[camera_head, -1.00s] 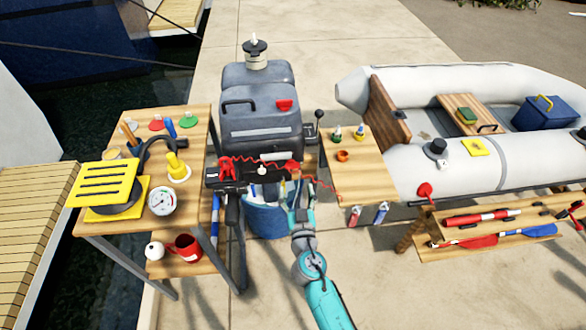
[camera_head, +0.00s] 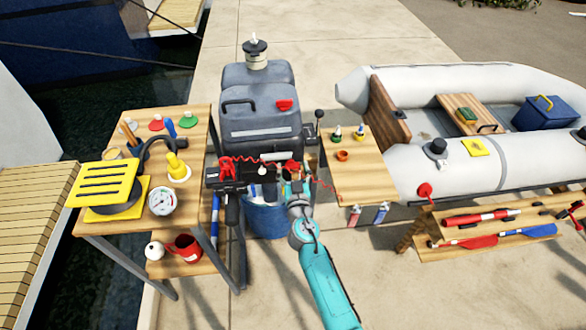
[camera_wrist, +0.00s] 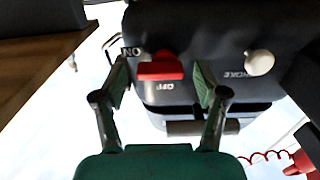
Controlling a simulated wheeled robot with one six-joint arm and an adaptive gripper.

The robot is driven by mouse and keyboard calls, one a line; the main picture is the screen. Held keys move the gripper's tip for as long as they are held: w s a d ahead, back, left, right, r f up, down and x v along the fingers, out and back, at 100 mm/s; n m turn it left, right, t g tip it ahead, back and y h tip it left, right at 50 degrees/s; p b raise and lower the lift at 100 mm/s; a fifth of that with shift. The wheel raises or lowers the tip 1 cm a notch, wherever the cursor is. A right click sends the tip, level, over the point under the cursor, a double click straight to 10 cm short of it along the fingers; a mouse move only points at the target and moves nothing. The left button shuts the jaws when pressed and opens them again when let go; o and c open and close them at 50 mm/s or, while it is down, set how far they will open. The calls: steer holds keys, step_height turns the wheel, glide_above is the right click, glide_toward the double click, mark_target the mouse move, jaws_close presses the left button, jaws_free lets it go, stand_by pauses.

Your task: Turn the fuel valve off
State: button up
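The fuel valve's red lever (camera_wrist: 160,70) is on the dark front panel of the outboard motor in the wrist view. It lies crosswise, with its left end close to the ON label (camera_wrist: 130,52). The OFF label (camera_wrist: 180,88) is just below it. My gripper (camera_wrist: 162,82) is open, one finger to the left of the lever and one to the right, with gaps visible. In the head view the red lever (camera_head: 291,166) shows at the motor's lower right, and my gripper (camera_head: 294,186) is just in front of it, its fingertips hard to make out.
The white choke knob (camera_wrist: 259,62) is close to the right finger in the wrist view. A red coiled cord (camera_head: 255,161) runs along the panel. A blue bucket (camera_head: 265,222) stands below the motor. Wooden tables (camera_head: 365,180) flank it on both sides.

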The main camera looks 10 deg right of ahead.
steer(key=c, duration=1)
steer(key=shift+n, duration=0.3)
steer(key=n, duration=0.3)
steer(key=shift+n, duration=0.3)
steer(key=n, duration=0.4)
steer(key=shift+a, duration=0.2)
steer(key=n, duration=0.5)
steer(key=shift+a, duration=0.1)
steer(key=n, duration=0.4)
steer(key=shift+a+n, duration=0.15)
steer(key=shift+n, duration=0.15)
